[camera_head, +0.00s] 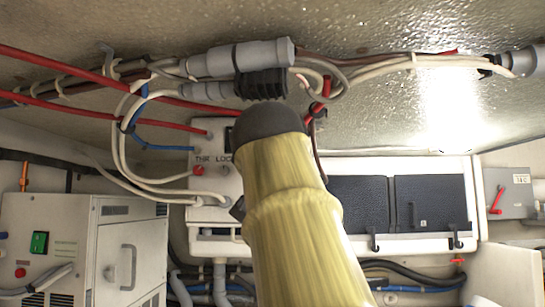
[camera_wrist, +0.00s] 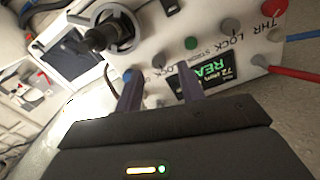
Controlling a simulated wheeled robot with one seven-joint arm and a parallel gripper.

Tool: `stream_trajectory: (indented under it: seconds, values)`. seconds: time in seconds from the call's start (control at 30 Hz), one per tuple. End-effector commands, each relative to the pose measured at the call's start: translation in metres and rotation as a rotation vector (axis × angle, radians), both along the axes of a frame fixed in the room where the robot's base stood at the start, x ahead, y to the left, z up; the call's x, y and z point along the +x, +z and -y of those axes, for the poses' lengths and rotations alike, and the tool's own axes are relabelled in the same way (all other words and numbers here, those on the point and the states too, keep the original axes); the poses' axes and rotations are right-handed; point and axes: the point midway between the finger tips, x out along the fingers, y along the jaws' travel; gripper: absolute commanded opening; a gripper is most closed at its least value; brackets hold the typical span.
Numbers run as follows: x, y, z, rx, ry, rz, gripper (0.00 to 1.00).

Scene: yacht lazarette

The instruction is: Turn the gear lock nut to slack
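The white control panel (camera_wrist: 222,45) fills the upper part of the wrist view, tilted, with knobs, a lit green display (camera_wrist: 207,70) and a THR LOCK label. A small grey knob (camera_wrist: 158,61) sits just beyond my fingers, beside a partly hidden label ending in LOCK; it may be the gear lock nut, but the full label is not readable. My gripper (camera_wrist: 158,84) is open, its two dark fingers apart with nothing visible between their tips. Contact with the panel cannot be told. In the head view, the panel (camera_head: 208,180) is mostly hidden behind my yellow arm.
A black lever (camera_wrist: 100,38) in a grey ring stands left of the fingers. A green button (camera_wrist: 191,43) and a blue knob (camera_wrist: 127,75) are close by. Red cables (camera_head: 75,108) and grey connectors (camera_head: 240,57) run above the panel. A white cabinet (camera_head: 75,215) stands left.

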Motion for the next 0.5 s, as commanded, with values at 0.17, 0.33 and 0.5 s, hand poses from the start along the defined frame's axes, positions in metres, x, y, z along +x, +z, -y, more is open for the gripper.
stream_trajectory:
  seconds: [0.17,0.33,0.5]
  values:
    - [0.026,0.003,0.005,-0.003,-0.010,-0.002,0.39]
    - [0.035,0.001,0.008,-0.001,-0.013,-0.001,0.39]
    - [0.034,0.000,0.004,-0.001,-0.006,0.000,0.39]
